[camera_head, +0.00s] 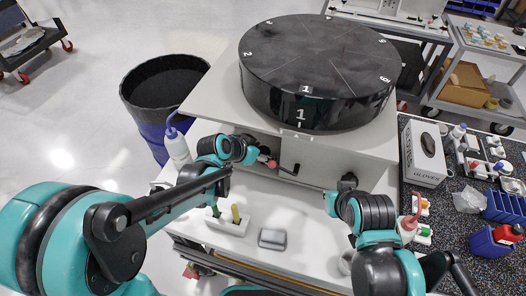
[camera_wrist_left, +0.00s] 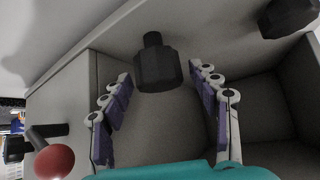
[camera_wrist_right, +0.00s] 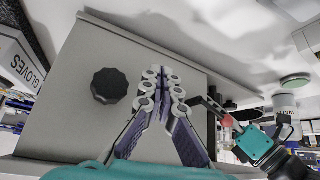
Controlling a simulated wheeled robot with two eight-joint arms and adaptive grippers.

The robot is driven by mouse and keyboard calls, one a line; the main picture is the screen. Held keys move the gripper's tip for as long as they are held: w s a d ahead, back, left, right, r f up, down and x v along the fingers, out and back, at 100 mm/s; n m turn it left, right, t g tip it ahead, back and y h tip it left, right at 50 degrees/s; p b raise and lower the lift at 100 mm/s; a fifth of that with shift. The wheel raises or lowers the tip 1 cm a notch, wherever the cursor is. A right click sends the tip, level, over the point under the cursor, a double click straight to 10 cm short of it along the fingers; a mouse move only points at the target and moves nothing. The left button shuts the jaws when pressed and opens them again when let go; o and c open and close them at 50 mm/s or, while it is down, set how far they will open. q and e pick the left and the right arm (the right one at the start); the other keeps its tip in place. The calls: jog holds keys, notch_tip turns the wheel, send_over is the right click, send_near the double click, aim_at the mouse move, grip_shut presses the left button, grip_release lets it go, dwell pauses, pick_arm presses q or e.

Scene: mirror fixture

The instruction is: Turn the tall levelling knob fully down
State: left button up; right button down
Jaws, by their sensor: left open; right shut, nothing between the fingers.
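A dark faceted knob (camera_wrist_left: 157,68) on a short stem shows in the left wrist view under the grey housing. It lies ahead of and between the spread fingers of my left gripper (camera_wrist_left: 165,85), with no contact visible. A second dark knob (camera_wrist_left: 290,16) is at the upper right of that view. In the right wrist view a black lobed knob (camera_wrist_right: 109,86) sits on a grey face, left of my right gripper (camera_wrist_right: 162,76), which is shut and empty. I cannot tell for certain which knob is the tall one. In the head view, my left gripper (camera_head: 262,156) is at the housing's front.
A big black numbered disc (camera_head: 318,65) tops the grey housing (camera_head: 340,158). A red ball lever (camera_wrist_left: 54,161) is beside my left gripper. A squeeze bottle (camera_head: 177,148), pen holder (camera_head: 231,222) and small grey block (camera_head: 272,239) stand on the bench; a glove box (camera_head: 424,155) is at right.

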pick_arm(q)
jog(key=c, duration=1.2)
jog(key=m+g+h, duration=0.1)
jog(key=m, duration=0.1)
jog(key=shift+w+m, duration=0.1)
jog(key=shift+m, duration=0.2)
jog(key=shift+m+g+h+b, duration=0.3)
jog(key=shift+m+g+h, duration=0.3)
jog(key=shift+m+g, duration=0.45)
jog(key=o, duration=1.2)
jog(key=shift+a+r, duration=0.15)
jog(key=s+a, duration=0.1)
jog(key=a, duration=0.2)
jog(key=s+a, duration=0.2)
jog(key=a, duration=0.2)
jog(key=s+a, duration=0.2)
jog(key=a, duration=0.2)
jog(key=shift+s+a+r, duration=0.25)
jog(key=shift+r, duration=0.05)
